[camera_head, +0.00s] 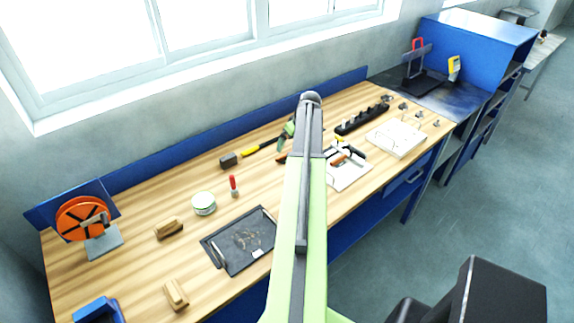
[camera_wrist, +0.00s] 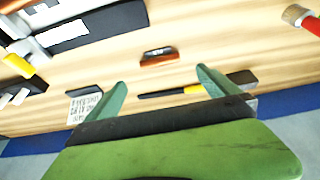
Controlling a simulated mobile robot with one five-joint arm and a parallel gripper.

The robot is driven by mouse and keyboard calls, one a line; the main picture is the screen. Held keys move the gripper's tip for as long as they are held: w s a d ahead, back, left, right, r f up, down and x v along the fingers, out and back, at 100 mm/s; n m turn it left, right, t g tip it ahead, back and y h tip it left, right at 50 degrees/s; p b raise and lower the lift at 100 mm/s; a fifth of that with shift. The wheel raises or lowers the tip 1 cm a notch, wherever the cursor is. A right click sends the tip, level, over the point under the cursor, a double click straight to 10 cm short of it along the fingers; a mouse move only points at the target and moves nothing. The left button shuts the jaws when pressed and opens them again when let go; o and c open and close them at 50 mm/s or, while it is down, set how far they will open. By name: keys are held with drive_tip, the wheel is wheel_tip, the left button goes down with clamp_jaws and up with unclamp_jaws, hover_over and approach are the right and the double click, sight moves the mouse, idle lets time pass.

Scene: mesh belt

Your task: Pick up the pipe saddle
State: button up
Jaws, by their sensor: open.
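A small reddish-brown piece with a dark edge, which looks like the pipe saddle (camera_wrist: 158,56), lies on the wooden bench in the wrist view. The gap in height cannot be told.
A hammer (camera_head: 229,160) with a yellow and black handle lies close by. A white tray with tools (camera_head: 347,177) stands right of my arm. A red-handled tool (camera_head: 233,183), a round tin (camera_head: 203,203) and a dark tray (camera_head: 223,255) are to the left.

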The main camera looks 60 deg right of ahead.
sight(285, 155)
drive_tip(key=b+x, duration=0.2)
drive_tip(key=x, duration=0.2)
drive_tip(key=shift+f+b, duration=0.3)
drive_tip(key=shift+w+f, duration=0.15)
drive_tip(key=b+x, duration=0.5)
drive_tip(key=shift+d+f, duration=0.1)
drive_tip(key=shift+f, duration=0.05)
drive_tip(key=shift+r, duration=0.2)
drive_tip(key=shift+c, duration=0.4)
drive_tip(key=c, duration=1.4)
